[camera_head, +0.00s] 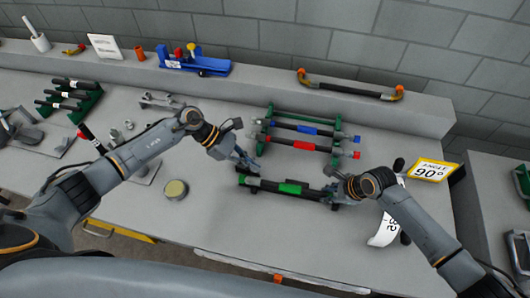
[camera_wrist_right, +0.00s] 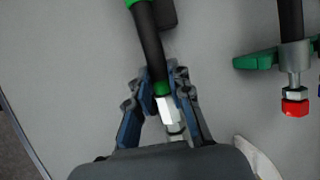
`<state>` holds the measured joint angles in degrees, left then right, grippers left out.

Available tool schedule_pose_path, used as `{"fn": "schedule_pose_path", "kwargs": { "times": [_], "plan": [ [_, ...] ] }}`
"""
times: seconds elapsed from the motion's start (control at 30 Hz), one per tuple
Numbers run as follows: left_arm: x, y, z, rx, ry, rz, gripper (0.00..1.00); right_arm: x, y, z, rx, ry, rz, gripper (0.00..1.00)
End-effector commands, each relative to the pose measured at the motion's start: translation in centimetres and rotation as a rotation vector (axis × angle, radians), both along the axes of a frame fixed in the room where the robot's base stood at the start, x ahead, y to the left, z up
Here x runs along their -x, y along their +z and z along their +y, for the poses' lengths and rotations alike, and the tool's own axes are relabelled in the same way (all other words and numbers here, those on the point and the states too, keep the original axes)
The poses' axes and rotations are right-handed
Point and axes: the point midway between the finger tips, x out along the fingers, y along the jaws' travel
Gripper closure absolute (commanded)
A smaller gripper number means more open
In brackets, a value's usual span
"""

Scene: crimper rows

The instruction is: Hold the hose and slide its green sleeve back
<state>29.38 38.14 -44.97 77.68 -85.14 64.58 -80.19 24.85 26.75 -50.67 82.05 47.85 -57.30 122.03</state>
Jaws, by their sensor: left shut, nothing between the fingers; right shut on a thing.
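The black hose (camera_head: 268,185) lies roughly level across the bench front in the head view, with its green sleeve (camera_head: 290,188) near the middle. My right gripper (camera_head: 331,190) is shut on the hose's right end. In the right wrist view my right gripper's fingers (camera_wrist_right: 162,76) close around the hose beside a green ring (camera_wrist_right: 163,89) and a silver fitting (camera_wrist_right: 167,109). The edge of the green sleeve (camera_wrist_right: 133,3) shows at the top there. My left gripper (camera_head: 252,166) is shut and empty, just behind the hose's left end; whether it touches is unclear.
Behind the hose stands a green rack with a blue-sleeved hose (camera_head: 307,130) and a red-sleeved hose (camera_head: 304,145). A yellow sign (camera_head: 432,170) and a white curled label (camera_head: 388,230) are at the right.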

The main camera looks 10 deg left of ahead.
Motion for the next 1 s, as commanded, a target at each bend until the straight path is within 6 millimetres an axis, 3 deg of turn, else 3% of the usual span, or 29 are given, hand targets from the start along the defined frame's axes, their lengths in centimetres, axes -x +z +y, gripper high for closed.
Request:
{"fn": "schedule_pose_path", "kwargs": {
  "times": [0.27, 0.3, 0.4, 0.43, 0.77, 1.0],
  "plan": [
    [0.0, 0.2, 0.2, 0.000, -0.001, 0.001, 1.00, 0.0, 0.0, 0.1, -0.002, 0.001, 0.001, 1.00],
    [0.0, 0.2, 0.2, 0.000, -0.001, 0.001, 1.00, 0.0, 0.0, 0.1, -0.002, 0.001, 0.001, 0.76],
    [0.0, 0.2, 0.2, 0.000, -0.001, 0.001, 1.00, 0.0, 0.0, 0.1, -0.001, 0.001, 0.001, 0.56],
    [0.0, 0.2, 0.2, 0.000, -0.001, 0.001, 1.00, 0.0, 0.0, 0.1, -0.001, 0.001, 0.001, 0.54],
    [0.0, 0.2, 0.2, 0.000, -0.001, 0.001, 1.00, 0.0, 0.2, -0.1, 0.000, 0.000, 0.000, 0.54],
    [0.0, 0.2, 0.2, 0.000, -0.001, 0.001, 1.00, 0.7, 3.1, -1.4, 0.000, 0.001, -0.003, 0.54]
  ]
}}
